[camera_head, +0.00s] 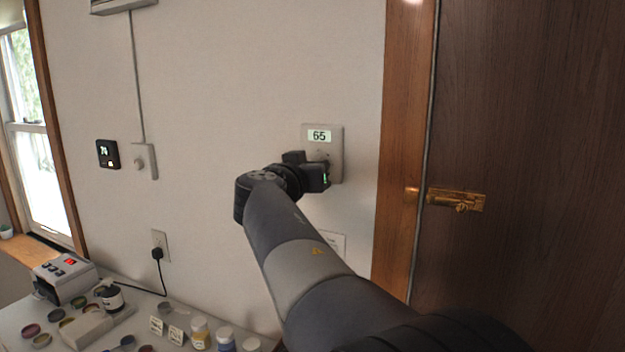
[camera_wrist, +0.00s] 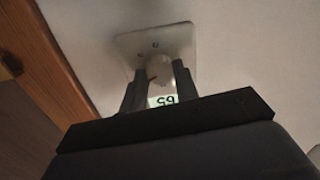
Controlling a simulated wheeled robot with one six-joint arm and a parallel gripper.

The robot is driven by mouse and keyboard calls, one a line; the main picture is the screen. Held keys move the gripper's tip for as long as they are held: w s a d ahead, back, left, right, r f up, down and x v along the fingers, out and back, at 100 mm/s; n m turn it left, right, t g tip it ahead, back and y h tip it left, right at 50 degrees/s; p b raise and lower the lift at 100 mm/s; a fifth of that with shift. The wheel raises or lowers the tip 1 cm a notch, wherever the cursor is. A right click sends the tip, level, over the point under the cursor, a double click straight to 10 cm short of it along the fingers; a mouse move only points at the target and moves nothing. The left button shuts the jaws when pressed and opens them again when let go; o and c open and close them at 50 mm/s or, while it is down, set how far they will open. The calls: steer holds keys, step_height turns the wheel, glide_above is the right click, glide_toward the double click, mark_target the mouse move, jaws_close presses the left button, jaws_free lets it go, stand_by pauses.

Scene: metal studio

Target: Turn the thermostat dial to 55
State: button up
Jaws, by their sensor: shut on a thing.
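The thermostat is a pale wall plate (camera_head: 337,142) beside the door frame in the head view, with a small lit display (camera_head: 319,136) reading 65. In the wrist view the plate (camera_wrist: 130,42) appears turned over, and its display (camera_wrist: 162,100) shows upside down. The round pale dial (camera_wrist: 158,70) sits between the two fingers of my gripper (camera_wrist: 157,76), which is shut on it. A small reddish-brown mark shows on the dial's left side. In the head view my gripper (camera_head: 318,176) covers the dial and the lower part of the plate.
A brown wooden door (camera_head: 535,120) with a brass latch (camera_head: 455,200) stands right of the thermostat. Further left on the wall are a black panel (camera_head: 108,154) and a pale switch box (camera_head: 144,161). A table (camera_head: 200,308) below holds jars, small dishes and a device.

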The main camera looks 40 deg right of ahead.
steer(key=n+g+b, duration=0.1)
steer(key=n, duration=1.1)
steer(key=shift+n, duration=0.3)
stand_by(0.4)
steer(key=o, duration=1)
steer(key=shift+a, duration=0.1)
steer(key=b+v, duration=0.3)
steer(key=v, duration=0.7)
steer(key=shift+s+a, duration=0.1)
steer(key=shift+a, duration=0.25)
